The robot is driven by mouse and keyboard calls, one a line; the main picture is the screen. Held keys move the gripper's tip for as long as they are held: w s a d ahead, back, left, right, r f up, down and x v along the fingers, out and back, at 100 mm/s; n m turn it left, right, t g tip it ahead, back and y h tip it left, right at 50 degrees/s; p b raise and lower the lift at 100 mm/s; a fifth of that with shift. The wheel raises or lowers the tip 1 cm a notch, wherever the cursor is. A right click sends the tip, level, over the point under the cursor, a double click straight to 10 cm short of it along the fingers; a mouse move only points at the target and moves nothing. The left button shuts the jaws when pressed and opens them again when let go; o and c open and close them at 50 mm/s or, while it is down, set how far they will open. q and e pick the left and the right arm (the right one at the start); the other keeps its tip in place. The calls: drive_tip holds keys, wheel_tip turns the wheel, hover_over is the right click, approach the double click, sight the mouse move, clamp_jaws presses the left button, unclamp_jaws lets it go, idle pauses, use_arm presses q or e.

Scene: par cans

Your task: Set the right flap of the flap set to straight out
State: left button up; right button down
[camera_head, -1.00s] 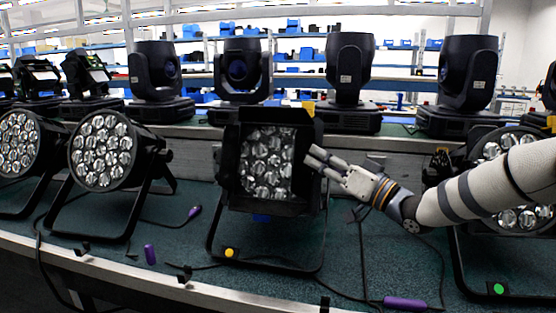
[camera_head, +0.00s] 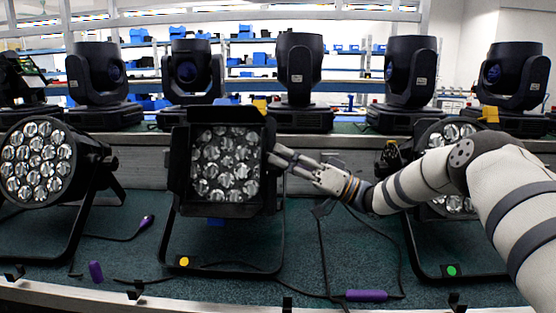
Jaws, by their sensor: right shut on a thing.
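The black flap set (camera_head: 190,203) frames the lens face of the middle par can (camera_head: 226,165), which stands on a black yoke with a yellow dot. Its left flap (camera_head: 179,160) shows as a dark panel beside the lenses. The right flap (camera_head: 268,150) shows as a narrow dark panel at the right edge; its exact angle is hard to tell. My right gripper (camera_head: 280,160) comes in from the right and is shut on the right flap's edge, its fingertips partly lost against the dark panel. My left gripper is not in view.
A par can (camera_head: 38,162) stands to the left, and another (camera_head: 450,135) with a green dot stands behind my right arm. Moving heads (camera_head: 300,75) line the raised shelf behind. Purple-ended cables (camera_head: 366,295) lie on the green table top, with clips along its front edge.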

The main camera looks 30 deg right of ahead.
drive_tip(key=c, duration=1.6)
unclamp_jaws()
drive_tip(key=v, duration=1.2)
drive_tip(key=shift+f, duration=0.1)
